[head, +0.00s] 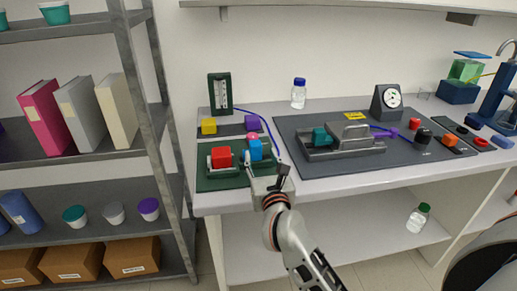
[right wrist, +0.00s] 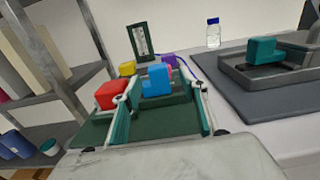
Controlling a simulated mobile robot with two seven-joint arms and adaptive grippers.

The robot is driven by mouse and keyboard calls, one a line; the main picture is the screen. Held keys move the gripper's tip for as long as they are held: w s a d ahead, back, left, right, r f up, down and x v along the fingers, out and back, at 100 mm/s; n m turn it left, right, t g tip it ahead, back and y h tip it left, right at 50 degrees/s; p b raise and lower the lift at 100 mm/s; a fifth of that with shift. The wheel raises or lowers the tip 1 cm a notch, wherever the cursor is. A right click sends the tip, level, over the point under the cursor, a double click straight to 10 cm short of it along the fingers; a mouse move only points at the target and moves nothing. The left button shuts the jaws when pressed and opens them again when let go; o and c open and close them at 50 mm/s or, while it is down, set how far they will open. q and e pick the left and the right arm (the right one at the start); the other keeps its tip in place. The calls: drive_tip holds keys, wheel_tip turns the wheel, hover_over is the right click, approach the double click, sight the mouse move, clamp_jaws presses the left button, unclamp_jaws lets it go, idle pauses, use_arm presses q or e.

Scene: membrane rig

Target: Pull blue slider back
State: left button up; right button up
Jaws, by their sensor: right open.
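The blue slider (head: 255,149) is a small stepped block on a green rig board (head: 222,183) at the left end of the bench. It also shows in the right wrist view (right wrist: 156,82), near the middle. A red block (head: 221,157) sits just left of it. My right gripper (head: 266,168) is open at the board's front right, on the near side of the blue slider, and holds nothing. Whether a finger touches the slider I cannot tell. My left gripper is in neither view.
Behind are a yellow block (head: 209,126), a purple block (head: 252,122) and a dark upright gauge (head: 220,95). A metal shelf post (head: 143,90) stands close on the left. A grey mat (head: 300,165) with a clamp rig (head: 345,145) lies to the right.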

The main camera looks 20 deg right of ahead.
drive_tip(key=shift+v, duration=2.15)
